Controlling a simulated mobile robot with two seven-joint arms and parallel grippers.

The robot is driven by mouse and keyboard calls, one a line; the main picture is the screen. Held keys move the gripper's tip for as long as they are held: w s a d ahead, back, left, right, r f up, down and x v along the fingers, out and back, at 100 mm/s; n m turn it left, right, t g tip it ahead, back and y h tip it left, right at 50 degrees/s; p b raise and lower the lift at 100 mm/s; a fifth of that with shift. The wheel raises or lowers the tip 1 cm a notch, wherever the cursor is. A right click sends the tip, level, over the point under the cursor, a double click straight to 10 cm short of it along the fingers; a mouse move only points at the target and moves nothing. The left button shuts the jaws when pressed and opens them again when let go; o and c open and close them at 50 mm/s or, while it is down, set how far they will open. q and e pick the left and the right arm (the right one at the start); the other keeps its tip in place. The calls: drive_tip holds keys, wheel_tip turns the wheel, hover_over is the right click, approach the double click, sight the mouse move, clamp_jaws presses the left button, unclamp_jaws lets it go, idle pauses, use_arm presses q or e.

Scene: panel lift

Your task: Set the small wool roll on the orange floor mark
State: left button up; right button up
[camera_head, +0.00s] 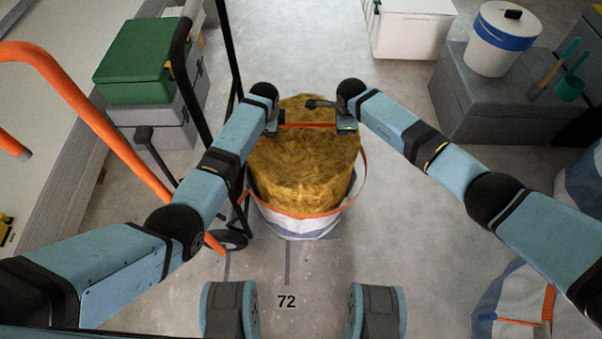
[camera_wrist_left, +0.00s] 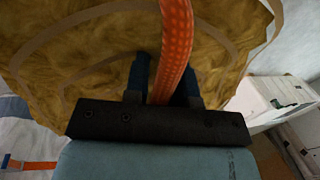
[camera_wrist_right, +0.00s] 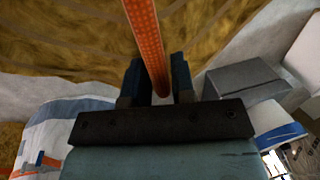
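The wool roll (camera_head: 303,170) is a yellow-brown fibrous cylinder at the centre of the head view. It is upright, with its lower part inside a white-and-blue bag (camera_head: 297,226) with an orange rim. An orange strap (camera_head: 308,125) runs straight across the roll between my grippers. My left gripper (camera_head: 272,128) is shut on the strap at its left end; the strap fills the gap between the fingers (camera_wrist_left: 165,80). My right gripper (camera_head: 345,126) is shut on its right end, also seen in the right wrist view (camera_wrist_right: 158,82). No orange floor mark is visible.
A black hand truck (camera_head: 232,240) stands close left of the roll. Green and grey cases (camera_head: 148,65) and an orange tube (camera_head: 90,110) are at left. A grey chest (camera_head: 480,105) with a bucket (camera_head: 497,42) stands at right. Floor around the number 72 (camera_head: 286,301) is clear.

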use_arm(q)
clamp_jaws()
use_arm(e)
clamp_jaws()
idle(0.8)
use_arm(q)
drive_tip(key=shift+w+r, duration=0.1)
drive_tip(key=shift+r, duration=0.05)
use_arm(e)
drive_tip(key=shift+w+r, duration=0.1)
drive_tip(key=shift+r, duration=0.05)
